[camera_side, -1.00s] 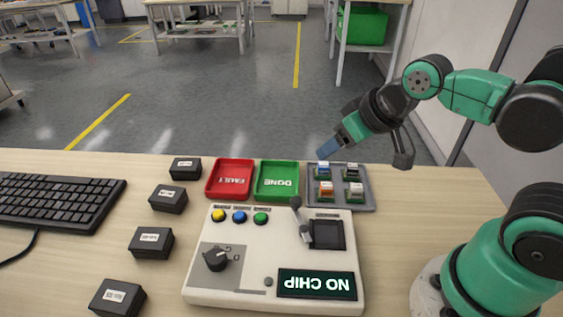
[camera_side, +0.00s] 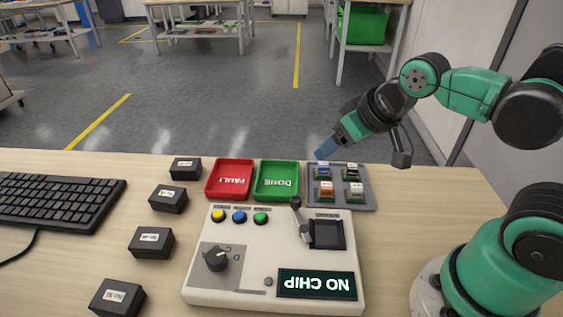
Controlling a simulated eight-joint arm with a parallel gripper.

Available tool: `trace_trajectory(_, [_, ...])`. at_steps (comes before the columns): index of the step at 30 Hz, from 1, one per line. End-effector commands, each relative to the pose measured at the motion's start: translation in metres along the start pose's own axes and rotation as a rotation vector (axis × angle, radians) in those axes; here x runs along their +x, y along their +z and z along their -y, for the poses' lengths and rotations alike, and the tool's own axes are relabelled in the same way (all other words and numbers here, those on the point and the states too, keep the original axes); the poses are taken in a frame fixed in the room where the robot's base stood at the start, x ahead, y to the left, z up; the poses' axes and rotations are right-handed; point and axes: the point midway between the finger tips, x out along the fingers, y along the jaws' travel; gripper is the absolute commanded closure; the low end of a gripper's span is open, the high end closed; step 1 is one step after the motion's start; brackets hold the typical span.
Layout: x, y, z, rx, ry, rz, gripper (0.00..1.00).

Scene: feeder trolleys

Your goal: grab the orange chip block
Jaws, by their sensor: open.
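The orange chip block (camera_side: 326,189) sits in the near left place of a grey tray (camera_side: 367,207) at the right of the table. My gripper (camera_side: 325,151) is open, tilted down to the left, above the far edge of the tray near the blue block. It appears apart from the orange block. The gap between its fingers is hard to make out.
A tester box (camera_side: 205,285) reading "NO CHIP", with a raised lever (camera_side: 299,214), stands just in front of the tray. Several black boxes (camera_side: 151,243) and a keyboard (camera_side: 55,201) are further left.

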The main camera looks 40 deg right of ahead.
Motion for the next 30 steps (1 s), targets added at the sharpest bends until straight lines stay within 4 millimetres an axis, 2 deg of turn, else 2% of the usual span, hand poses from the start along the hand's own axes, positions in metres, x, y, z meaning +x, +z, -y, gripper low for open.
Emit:
trace_trajectory(8, [0.027,-0.003,-0.011,0.299,0.056,0.244,0.39])
trace_trajectory(16, [0.066,0.01,-0.023,0.617,0.18,0.495,0.39])
trace_trajectory(21, [0.077,0.017,-0.027,0.703,0.227,0.562,0.39])
trace_trajectory(30, [0.1,0.032,-0.027,0.716,0.235,0.572,0.39])
